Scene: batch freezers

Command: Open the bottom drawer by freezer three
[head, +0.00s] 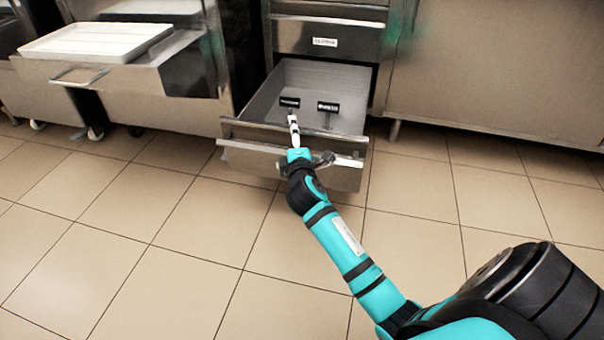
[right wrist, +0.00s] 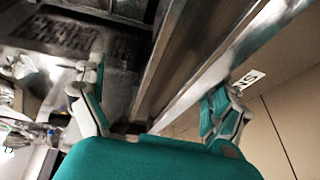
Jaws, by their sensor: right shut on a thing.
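The bottom drawer (head: 250,133) is a steel drawer under a labelled upper drawer, and it stands pulled well out with its inside showing. Its bar handle (head: 245,147) runs along the front. My right gripper (head: 308,142) is at the middle of this front, shut on the handle, with one finger reaching over the front's top edge and the other outside. In the right wrist view, the fingers of my right gripper (right wrist: 160,110) stand on either side of the drawer front (right wrist: 185,75); the exact contact is hidden. My left gripper is not in view.
Two small dark labelled pieces (head: 328,107) show inside the drawer. The upper drawer (head: 330,38) looks shut. A steel machine with a white tray (head: 95,42) on top stands at left. A steel cabinet (head: 500,75) stands at right. The tiled floor (head: 150,260) in front is clear.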

